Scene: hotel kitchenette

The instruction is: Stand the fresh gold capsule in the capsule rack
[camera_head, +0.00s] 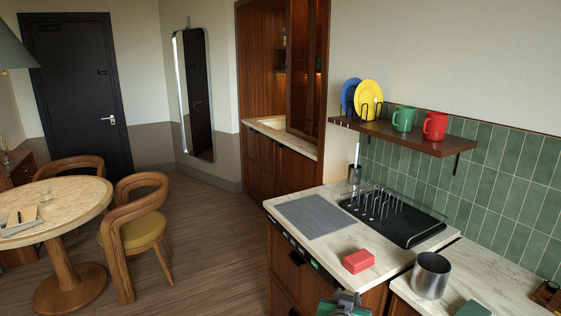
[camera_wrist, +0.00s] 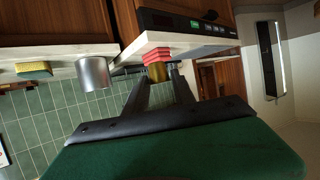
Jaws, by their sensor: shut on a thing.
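My gripper (camera_wrist: 158,80) is shut on a small gold capsule (camera_wrist: 158,72), which shows between the fingertips in the wrist view. In the head view my gripper (camera_head: 345,303) is at the bottom edge, in front of the counter; the capsule cannot be made out there. A small dark wooden object (camera_head: 547,294) is cut off at the lower right of the head view. I cannot tell whether it is the capsule rack. No capsule rack is clearly visible.
A black dish rack (camera_head: 400,221) and a grey mat (camera_head: 313,217) lie behind.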

